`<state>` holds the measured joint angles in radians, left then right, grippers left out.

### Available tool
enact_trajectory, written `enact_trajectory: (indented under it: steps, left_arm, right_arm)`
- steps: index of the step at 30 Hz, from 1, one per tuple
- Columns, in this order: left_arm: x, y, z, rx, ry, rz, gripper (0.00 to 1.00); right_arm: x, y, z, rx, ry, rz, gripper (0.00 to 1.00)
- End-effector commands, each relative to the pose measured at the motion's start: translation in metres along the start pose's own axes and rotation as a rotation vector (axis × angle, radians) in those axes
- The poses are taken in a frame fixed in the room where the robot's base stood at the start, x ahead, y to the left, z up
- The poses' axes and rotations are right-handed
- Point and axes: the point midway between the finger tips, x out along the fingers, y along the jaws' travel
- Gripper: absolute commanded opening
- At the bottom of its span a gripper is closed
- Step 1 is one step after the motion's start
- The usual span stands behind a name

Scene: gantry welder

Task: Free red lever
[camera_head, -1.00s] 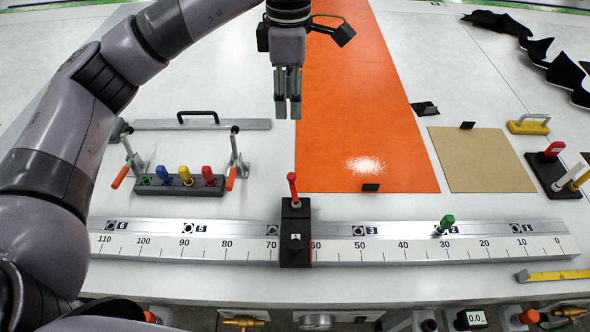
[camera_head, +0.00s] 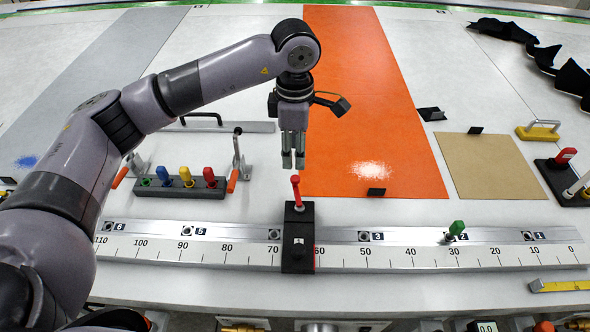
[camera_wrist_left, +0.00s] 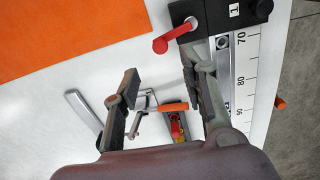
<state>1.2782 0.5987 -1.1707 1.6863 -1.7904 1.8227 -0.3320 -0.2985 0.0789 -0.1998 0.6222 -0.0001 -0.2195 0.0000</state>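The red lever (camera_head: 296,191) stands upright on the black slider block (camera_head: 298,236), which sits across the ruler rail near the 60 mark. In the left wrist view the red lever (camera_wrist_left: 174,36) is at the top, beyond the fingertips and beside the black block (camera_wrist_left: 222,17). My left gripper (camera_head: 293,160) hangs just above and behind the lever in the head view, fingers pointing down. Its two fingers stand apart with nothing between them, as the left wrist view (camera_wrist_left: 162,88) shows. The lever is not touched as far as I can tell. My right gripper is not in view.
The ruler rail (camera_head: 400,257) runs across the front, with a green peg (camera_head: 456,229) near mark 2. A dark rack (camera_head: 180,188) with several coloured pegs stands left, between clamps with orange-red handles. An orange sheet (camera_head: 365,100) and a tan plate (camera_head: 490,165) lie behind the rail.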

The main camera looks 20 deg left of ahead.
Motion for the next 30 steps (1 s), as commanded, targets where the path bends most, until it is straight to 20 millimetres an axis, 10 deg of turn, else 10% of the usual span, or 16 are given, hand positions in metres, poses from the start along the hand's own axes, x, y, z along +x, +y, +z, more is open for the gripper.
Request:
enact_trajectory:
  steps: [12, 30]
  left_arm:
    - [0.075, -0.001, 0.0, 0.0, 0.001, -0.004, 0.39]
    - [0.088, 0.0, 0.0, 0.001, 0.0, 0.0, 0.29]
  right_arm:
    - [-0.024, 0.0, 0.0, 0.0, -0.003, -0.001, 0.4]
    - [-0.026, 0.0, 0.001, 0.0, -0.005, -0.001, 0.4]
